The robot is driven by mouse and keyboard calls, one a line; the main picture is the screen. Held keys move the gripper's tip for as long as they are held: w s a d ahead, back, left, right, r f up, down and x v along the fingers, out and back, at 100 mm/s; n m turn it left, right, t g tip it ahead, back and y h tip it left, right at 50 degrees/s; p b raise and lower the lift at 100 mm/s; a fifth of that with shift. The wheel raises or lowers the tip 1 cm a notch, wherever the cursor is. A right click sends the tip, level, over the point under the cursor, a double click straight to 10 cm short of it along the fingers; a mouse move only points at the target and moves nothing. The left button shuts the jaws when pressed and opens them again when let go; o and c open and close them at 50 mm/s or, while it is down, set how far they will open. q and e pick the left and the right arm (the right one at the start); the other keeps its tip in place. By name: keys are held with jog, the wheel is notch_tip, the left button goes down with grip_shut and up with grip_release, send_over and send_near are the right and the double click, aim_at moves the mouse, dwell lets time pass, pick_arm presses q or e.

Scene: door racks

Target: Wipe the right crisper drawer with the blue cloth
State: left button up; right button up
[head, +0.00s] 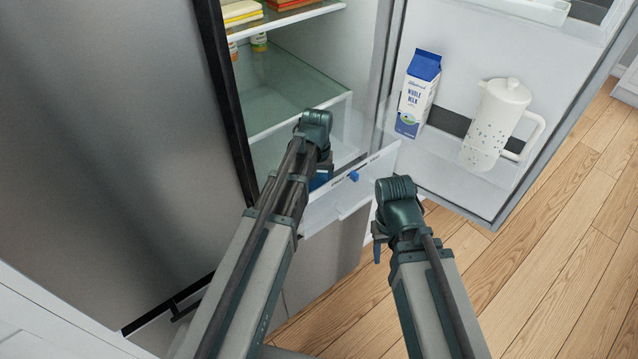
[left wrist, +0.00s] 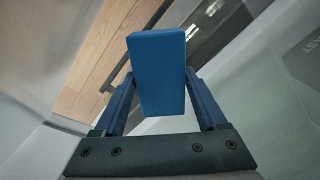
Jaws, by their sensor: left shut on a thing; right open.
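The right crisper drawer is pulled out at the bottom of the open fridge, and its clear front panel (head: 330,199) faces me in the head view. My left gripper (head: 318,172) is over the drawer, behind the front panel, its fingers mostly hidden by the arm. In the left wrist view, the gripper (left wrist: 160,105) is shut on the blue cloth (left wrist: 157,72), which looks like a flat block between the fingers. A bit of blue shows under it in the head view. I cannot tell whether the cloth touches the drawer. My right gripper (head: 377,247) is open and empty, outside the drawer.
The open fridge door at the right holds a milk carton (head: 418,95) and a white pitcher (head: 496,122). A glass shelf (head: 285,105) lies above the drawer. The closed steel door (head: 110,130) stands at the left. Wooden floor (head: 560,240) is clear at the right.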

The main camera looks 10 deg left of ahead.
aim_at(325, 176)
pick_arm(q)
jog(key=shift+s+a+f, duration=0.1)
jog(key=shift+s+a, duration=0.4)
jog(key=shift+s, duration=0.25)
jog(key=shift+s+a, duration=0.5)
jog(key=shift+s, duration=0.2)
jog(key=shift+w, duration=0.1)
jog(key=shift+w+a, duration=0.45)
jog(key=shift+a, duration=0.2)
jog(key=shift+w+d, duration=1.25)
jog(key=shift+w, duration=0.2)
jog(key=shift+w+d, duration=0.55)
jog(key=shift+w, duration=0.2)
jog(key=shift+w+d, duration=0.55)
jog(key=shift+w, duration=0.2)
jog(key=shift+w, duration=0.1)
